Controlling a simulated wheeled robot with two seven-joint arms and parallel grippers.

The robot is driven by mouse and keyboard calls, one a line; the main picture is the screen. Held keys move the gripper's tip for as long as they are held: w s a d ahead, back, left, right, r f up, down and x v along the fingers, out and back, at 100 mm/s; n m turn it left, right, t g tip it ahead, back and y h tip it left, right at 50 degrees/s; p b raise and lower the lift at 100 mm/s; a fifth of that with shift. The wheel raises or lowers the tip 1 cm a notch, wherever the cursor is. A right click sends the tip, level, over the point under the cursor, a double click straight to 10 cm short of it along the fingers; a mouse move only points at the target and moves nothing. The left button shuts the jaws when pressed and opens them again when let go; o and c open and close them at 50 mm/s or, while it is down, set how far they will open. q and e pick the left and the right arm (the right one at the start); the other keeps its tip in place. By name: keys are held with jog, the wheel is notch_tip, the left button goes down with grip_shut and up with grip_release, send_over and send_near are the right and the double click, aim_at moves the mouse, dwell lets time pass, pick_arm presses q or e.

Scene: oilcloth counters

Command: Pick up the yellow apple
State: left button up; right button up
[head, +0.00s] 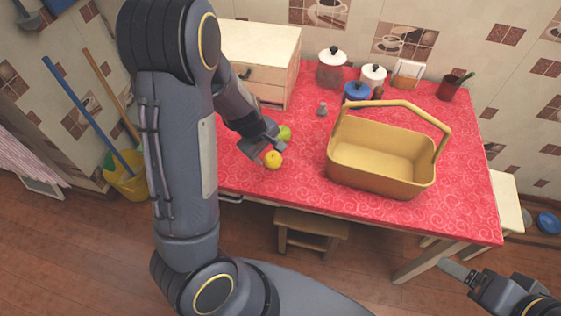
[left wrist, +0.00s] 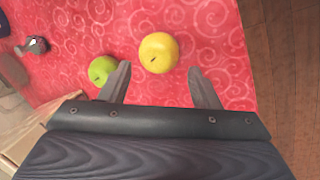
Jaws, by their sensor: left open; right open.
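The yellow apple (head: 273,160) rests on the red oilcloth table near its front edge. In the left wrist view the yellow apple (left wrist: 158,52) lies just beyond and between the fingertips. My left gripper (head: 267,147) is open and empty, close to the yellow apple. Its two fingers also show in the left wrist view (left wrist: 160,78). A green apple (head: 284,132) sits just behind the yellow one; in the left wrist view the green apple (left wrist: 102,70) is beside the left finger. My right gripper (head: 485,278) is low at the right, away from the table.
A yellow basket (head: 380,160) with a raised handle stands right of the apples. A wooden drawer box (head: 262,58) is at the back left. The cloth between apples and basket is clear.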

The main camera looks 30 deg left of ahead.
aim_at(271, 157)
pick_arm(q)
jog(key=b+x, duration=0.1)
jog(key=x, duration=0.5)
jog(key=shift+w+f, duration=0.15)
jog(key=shift+f, duration=0.05)
jog(key=shift+c, duration=0.5)
jog(key=c, duration=0.6)
jog(key=shift+o, duration=0.2)
jog(key=shift+r, duration=0.1)
